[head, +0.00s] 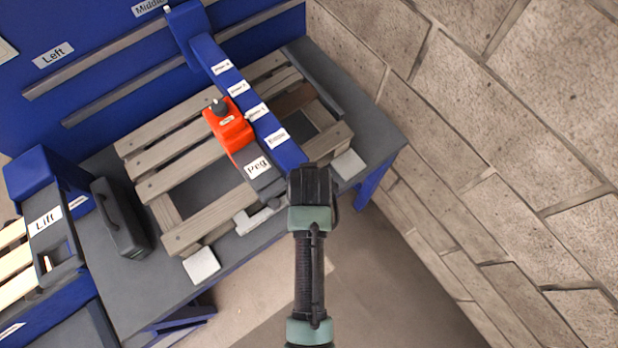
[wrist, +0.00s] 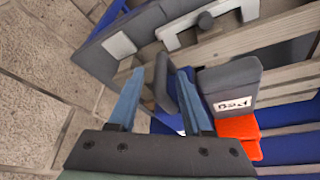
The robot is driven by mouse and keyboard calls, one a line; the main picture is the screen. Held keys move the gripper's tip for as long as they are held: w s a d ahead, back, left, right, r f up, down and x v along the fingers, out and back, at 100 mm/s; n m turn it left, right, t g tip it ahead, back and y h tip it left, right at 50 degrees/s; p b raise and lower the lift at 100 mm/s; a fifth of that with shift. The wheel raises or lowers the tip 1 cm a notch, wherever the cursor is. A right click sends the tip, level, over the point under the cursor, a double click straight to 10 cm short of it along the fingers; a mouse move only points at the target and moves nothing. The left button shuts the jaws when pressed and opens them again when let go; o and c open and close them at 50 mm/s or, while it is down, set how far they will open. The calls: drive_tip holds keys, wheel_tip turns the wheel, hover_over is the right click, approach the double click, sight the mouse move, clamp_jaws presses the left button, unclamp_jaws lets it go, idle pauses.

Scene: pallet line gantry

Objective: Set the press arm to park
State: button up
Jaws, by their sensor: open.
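The blue press arm (head: 240,90) runs diagonally over a slatted pallet, with several small white labels along its top, too small to read surely. A red block (head: 228,124) with a dark knob sits beside it, joined to a grey block (head: 268,183) with a label that seems to read "Peg". The grey block (wrist: 228,78) and red block (wrist: 240,130) also show in the wrist view. My gripper (head: 308,172) is at the near end of the press arm and hides that end. In the wrist view my open gripper (wrist: 158,75) has a dark grey upright piece (wrist: 162,82) between its fingers; contact cannot be told.
The wooden pallet (head: 170,160) lies on a dark grey table (head: 110,285). A dark handled case (head: 118,220) and a "Lift" unit (head: 50,235) stand at left. A blue back panel (head: 85,75) has rails. Stone-tiled surface fills the right side.

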clamp_jaws()
drive_tip(key=shift+d, duration=0.1)
idle(1.2)
